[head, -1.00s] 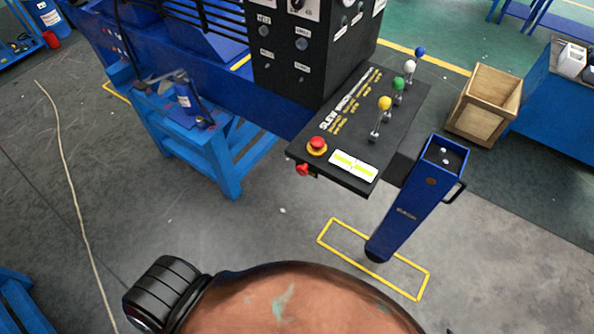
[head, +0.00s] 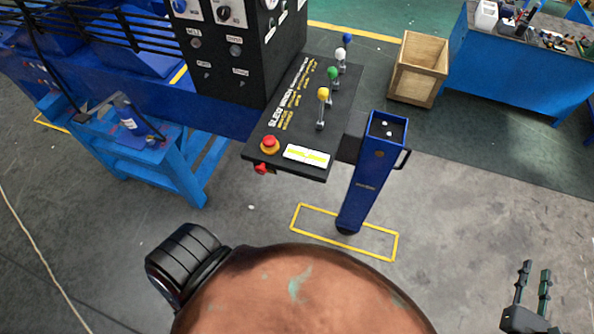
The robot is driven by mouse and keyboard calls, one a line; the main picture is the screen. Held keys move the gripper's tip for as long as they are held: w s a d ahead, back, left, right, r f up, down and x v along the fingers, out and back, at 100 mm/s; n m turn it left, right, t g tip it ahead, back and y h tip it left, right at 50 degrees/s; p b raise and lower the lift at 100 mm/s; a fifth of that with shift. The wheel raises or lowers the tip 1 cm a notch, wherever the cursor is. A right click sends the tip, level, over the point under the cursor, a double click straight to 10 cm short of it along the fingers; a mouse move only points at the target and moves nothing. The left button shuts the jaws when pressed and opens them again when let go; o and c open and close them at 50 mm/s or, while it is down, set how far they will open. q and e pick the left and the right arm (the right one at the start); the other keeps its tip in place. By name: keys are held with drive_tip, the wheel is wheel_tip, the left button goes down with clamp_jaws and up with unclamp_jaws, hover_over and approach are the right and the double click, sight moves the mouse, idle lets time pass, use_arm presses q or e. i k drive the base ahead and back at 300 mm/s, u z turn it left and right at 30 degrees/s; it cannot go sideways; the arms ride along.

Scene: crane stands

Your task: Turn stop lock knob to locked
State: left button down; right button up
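A black control panel (head: 336,103) juts out in front of a tall black box. A red mushroom button on a yellow base (head: 269,144) sits at its near left corner. A small red knob (head: 261,168) sticks out from the panel's front edge below that button; its lock position is too small to read. My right gripper (head: 533,284) is at the bottom right, well apart from the panel, over the floor. Its two fingers stand apart with nothing between them. My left gripper is out of view.
Levers with yellow (head: 323,93), green, white and blue balls rise from the panel. A blue pedestal (head: 371,175) stands right of it. A blue stand (head: 160,150) is at left. A wooden crate (head: 418,68) and a blue workbench (head: 520,50) are behind. Floor at right is clear.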

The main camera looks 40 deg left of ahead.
sight(261, 170)
drive_tip(key=z, duration=2)
drive_tip(key=k, duration=2.45)
drive_tip(key=u, duration=2.45)
